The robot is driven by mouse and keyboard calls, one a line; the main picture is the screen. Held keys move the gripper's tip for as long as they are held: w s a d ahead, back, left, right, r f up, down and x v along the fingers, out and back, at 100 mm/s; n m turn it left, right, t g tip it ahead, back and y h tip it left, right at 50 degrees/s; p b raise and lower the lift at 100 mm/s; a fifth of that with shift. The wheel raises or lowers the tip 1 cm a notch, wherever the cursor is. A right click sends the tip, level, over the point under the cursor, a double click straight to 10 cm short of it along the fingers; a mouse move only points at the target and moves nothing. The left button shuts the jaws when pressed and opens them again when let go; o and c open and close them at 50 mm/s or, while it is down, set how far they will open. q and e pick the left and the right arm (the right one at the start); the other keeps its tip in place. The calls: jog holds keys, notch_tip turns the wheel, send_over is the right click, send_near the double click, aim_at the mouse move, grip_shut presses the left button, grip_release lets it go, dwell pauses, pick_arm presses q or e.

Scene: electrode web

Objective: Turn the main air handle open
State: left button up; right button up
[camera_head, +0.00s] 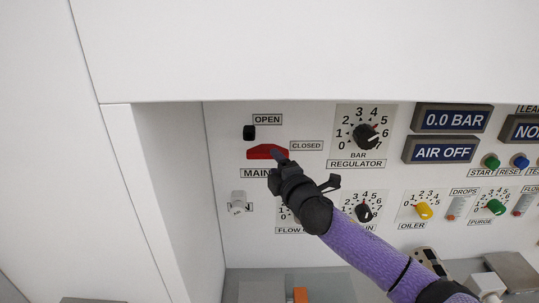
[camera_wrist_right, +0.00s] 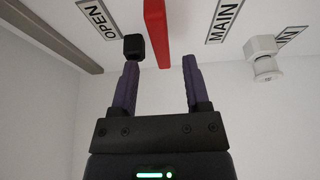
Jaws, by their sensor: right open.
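The main air handle is a red bar (camera_head: 262,152) on the white panel in the head view, lying level beside the CLOSED label (camera_head: 306,145). The OPEN label (camera_head: 267,119) is above it, with a black knob-like stop (camera_head: 249,132) below that label. My right gripper (camera_head: 277,158) is at the handle's right end and hides part of it. In the right wrist view the right gripper (camera_wrist_right: 160,75) is open, and the red handle (camera_wrist_right: 157,30) reaches down toward the gap between its fingers. Whether they touch it cannot be told. My left gripper is not in view.
A white fitting (camera_head: 239,202) sticks out below the handle. The regulator dial (camera_head: 366,136) is to the right, with more knobs and buttons beyond. Displays read 0.0 BAR (camera_head: 452,120) and AIR OFF (camera_head: 443,151). A white side wall (camera_head: 165,190) bounds the panel at left.

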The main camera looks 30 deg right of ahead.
aim_at(269, 157)
jog(key=w, duration=0.4)
jog(key=shift+w+d, duration=0.1)
jog(key=shift+d, duration=0.2)
jog(key=shift+c, duration=0.2)
grip_shut()
